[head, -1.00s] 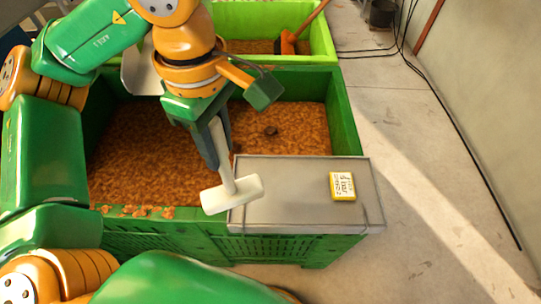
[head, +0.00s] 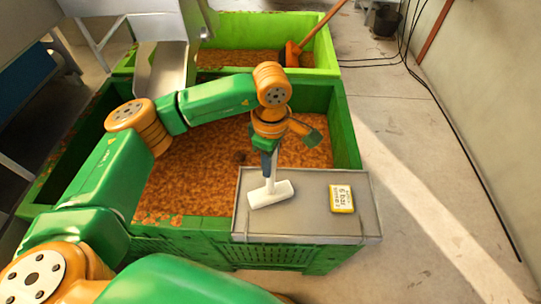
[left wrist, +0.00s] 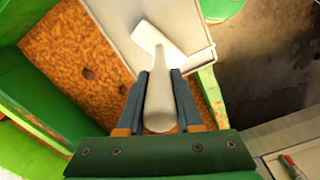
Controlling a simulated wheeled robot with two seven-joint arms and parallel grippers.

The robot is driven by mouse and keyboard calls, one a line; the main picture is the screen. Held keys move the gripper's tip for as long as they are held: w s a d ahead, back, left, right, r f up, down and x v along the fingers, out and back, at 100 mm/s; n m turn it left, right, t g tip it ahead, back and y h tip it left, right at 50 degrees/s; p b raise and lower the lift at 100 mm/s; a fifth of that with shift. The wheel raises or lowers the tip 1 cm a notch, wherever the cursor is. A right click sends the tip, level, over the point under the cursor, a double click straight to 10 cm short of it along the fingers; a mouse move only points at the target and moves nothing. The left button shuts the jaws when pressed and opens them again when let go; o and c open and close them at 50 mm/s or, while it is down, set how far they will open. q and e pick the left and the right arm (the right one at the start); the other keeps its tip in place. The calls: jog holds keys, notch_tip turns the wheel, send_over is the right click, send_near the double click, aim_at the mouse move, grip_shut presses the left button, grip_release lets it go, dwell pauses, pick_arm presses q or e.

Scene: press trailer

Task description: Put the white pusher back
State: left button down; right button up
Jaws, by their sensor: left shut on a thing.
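The white pusher (head: 271,195) has a short handle and a wide block-shaped head. My left gripper (head: 269,165) is shut on its handle, with the head hanging below. In the head view the pusher's head shows in front of the left part of the grey lid (head: 306,227); I cannot tell whether it touches. In the left wrist view the gripper's fingers (left wrist: 160,92) hold the handle from both sides, and the pusher's head (left wrist: 172,45) shows beyond them over the lid. My right gripper is not in view.
A yellow-and-white labelled block (head: 341,198) lies on the lid's right part. The lid sits on the front right of a green crate (head: 345,135) filled with brown pulp. A lighter green crate (head: 328,50) with an orange tool stands behind.

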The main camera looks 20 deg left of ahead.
pick_arm(q)
jog(key=shift+f, duration=0.1)
jog(key=shift+f+b, duration=0.15)
jog(key=shift+b, duration=0.2)
jog(key=c, duration=0.6)
grip_release()
jog(key=shift+r+p, duration=0.35)
jog(key=shift+r, duration=0.05)
notch_tip(320, 180, up, 5)
jog(key=shift+r+b, duration=0.1)
jog(key=shift+b, duration=1)
notch_tip(320, 180, up, 6)
jog(key=shift+f, duration=0.25)
jog(key=shift+r, duration=0.5)
